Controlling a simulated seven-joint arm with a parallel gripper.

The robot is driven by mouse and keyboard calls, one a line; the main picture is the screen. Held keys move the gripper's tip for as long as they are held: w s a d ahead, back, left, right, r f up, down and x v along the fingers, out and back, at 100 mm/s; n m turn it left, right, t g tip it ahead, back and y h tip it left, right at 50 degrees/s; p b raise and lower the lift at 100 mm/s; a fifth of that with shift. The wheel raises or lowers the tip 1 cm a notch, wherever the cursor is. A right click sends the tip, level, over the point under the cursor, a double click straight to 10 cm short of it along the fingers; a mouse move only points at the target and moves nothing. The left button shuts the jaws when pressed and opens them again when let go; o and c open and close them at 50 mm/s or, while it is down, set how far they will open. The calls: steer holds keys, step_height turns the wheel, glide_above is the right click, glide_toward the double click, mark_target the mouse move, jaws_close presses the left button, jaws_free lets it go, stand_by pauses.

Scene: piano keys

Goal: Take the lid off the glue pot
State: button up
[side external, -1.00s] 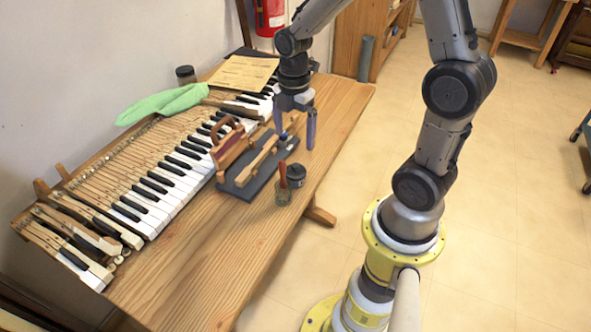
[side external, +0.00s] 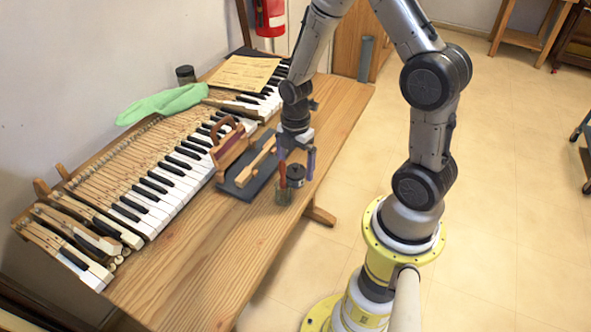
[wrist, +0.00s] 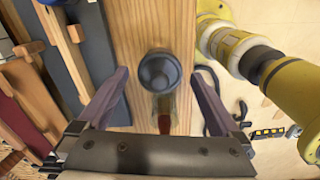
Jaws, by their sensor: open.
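The glue pot (side external: 296,182) is a small dark pot standing on the bench near its front edge. Its dark round lid (wrist: 158,70) with a raised knob shows from above in the wrist view, and the lid appears to be on the pot. My gripper (side external: 297,176) points down over the pot, with its purple fingers open on either side of it. In the wrist view my gripper (wrist: 160,74) has the lid between its fingertips, with clear gaps on both sides. Contact is not visible. The fingers partly hide the pot in the side view.
A glass jar (side external: 283,196) with a red-handled tool stands close beside the pot. A dark tray (side external: 238,191) with wooden tools lies to the left, before the piano keys (side external: 165,193). The bench front (side external: 212,252) is clear.

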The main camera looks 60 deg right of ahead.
steer(key=c, duration=1.3)
steer(key=shift+o, duration=0.2)
steer(key=shift+r, duration=0.1)
